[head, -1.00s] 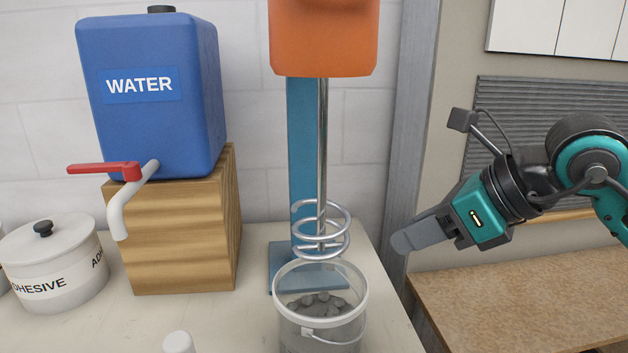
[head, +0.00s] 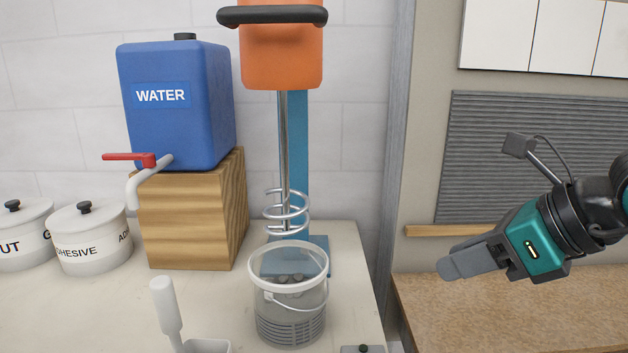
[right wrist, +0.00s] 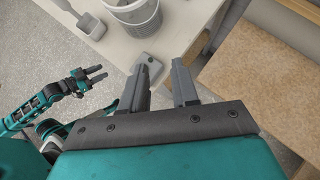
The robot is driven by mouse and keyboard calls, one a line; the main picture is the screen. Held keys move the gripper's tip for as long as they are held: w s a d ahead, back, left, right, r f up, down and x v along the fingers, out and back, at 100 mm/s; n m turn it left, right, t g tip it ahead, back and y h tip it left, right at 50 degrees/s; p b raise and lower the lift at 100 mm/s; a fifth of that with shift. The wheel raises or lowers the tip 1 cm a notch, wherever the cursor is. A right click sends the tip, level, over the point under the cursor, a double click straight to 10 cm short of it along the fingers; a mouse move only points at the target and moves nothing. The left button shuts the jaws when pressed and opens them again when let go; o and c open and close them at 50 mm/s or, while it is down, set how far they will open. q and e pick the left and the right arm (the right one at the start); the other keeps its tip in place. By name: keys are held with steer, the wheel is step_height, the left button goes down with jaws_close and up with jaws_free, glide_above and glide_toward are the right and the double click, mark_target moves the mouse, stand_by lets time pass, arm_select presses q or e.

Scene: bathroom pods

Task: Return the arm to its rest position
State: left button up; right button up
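My right gripper (head: 445,268) is at the right of the head view, in the air beyond the right edge of the worktable and holding nothing. In the right wrist view its two grey fingers (right wrist: 160,80) stand apart with nothing between them. My left gripper (right wrist: 100,72) shows at the left of the right wrist view, beside the table; its two thin fingers look apart and empty. It is not in the head view.
The worktable (head: 347,270) holds a bucket (head: 290,318) under an orange mixer (head: 281,55), a blue water tank (head: 178,115) on a wooden block (head: 190,225), and lidded pots (head: 90,240). A brown bench (head: 490,310) stands right. A grey box (right wrist: 150,62) sits at the table edge.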

steer(key=s+a+m+g+y+p, duration=0.1)
steer(key=s+a+m+y+p, duration=0.15)
steer(key=a+m+y, duration=0.75)
steer(key=w+d+f+m+t+h, duration=0.1)
steer(key=d+f+m+t+h, duration=0.4)
steer(key=f+m, duration=0.65)
steer(key=w+d+f+m+t+h, duration=0.1)
steer(key=d+f+m+t+h, duration=0.3)
steer(key=f+m+t+h, duration=0.7)
arm_select(q)
steer(key=shift+s+a+r+y+p, duration=0.15)
steer(key=shift+a+r+p, duration=0.2)
steer(key=shift+r, duration=0.3)
steer(key=shift+s+a+r+y+p, duration=0.15)
steer(key=shift+a+r+p, duration=0.2)
steer(key=shift+r, duration=0.25)
arm_select(e)
steer(key=s+f+m+g+y, duration=0.1)
steer(key=s+f+m+g, duration=0.8)
steer(key=f, duration=0.4)
steer(key=shift+s+d+m+g, duration=0.25)
steer(key=shift+s+m+g, duration=0.1)
steer(key=shift+s+g, duration=0.65)
